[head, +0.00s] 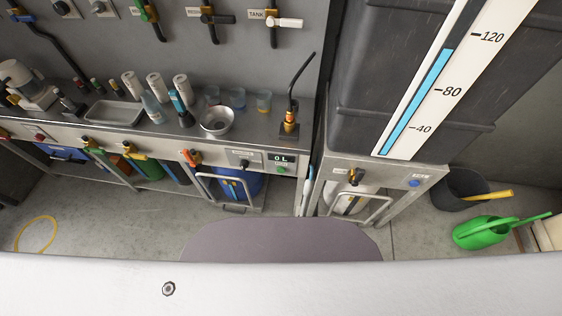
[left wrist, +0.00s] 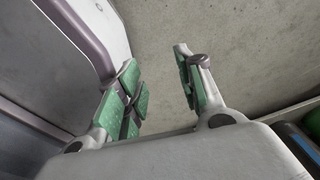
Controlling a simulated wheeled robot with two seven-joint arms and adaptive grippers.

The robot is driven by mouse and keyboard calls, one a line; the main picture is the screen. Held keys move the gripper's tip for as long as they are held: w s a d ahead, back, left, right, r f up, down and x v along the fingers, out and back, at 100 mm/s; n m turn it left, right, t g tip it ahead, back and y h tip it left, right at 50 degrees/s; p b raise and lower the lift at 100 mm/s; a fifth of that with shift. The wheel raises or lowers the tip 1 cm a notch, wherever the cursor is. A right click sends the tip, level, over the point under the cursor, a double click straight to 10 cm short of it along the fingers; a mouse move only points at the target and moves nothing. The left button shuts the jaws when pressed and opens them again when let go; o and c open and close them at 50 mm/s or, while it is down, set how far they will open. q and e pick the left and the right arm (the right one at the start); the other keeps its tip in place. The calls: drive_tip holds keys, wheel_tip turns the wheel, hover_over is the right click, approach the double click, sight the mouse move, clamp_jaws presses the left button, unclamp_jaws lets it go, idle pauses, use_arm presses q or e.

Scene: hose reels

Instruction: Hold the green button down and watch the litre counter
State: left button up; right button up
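The litre counter (head: 281,158) is a small dark display on the front panel below the worktop, and it reads 0 L. The green button (head: 281,170) sits just under it on the same panel. My left gripper (left wrist: 158,72) shows only in its wrist view. Its green-padded fingers stand apart with nothing between them, above bare concrete floor. Neither the button nor the counter shows in that view. My right gripper is in no view.
The worktop (head: 95,123) carries cups, cylinders, a tray and a metal bowl (head: 216,120). Metal guard bars stick out below the panel. A tank with a blue level gauge (head: 416,100) stands right of it. A bucket (head: 461,188) and green watering can (head: 484,232) are on the floor.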

use_arm(q)
drive_tip(key=shift+s, duration=0.15)
clamp_jaws()
idle(0.9)
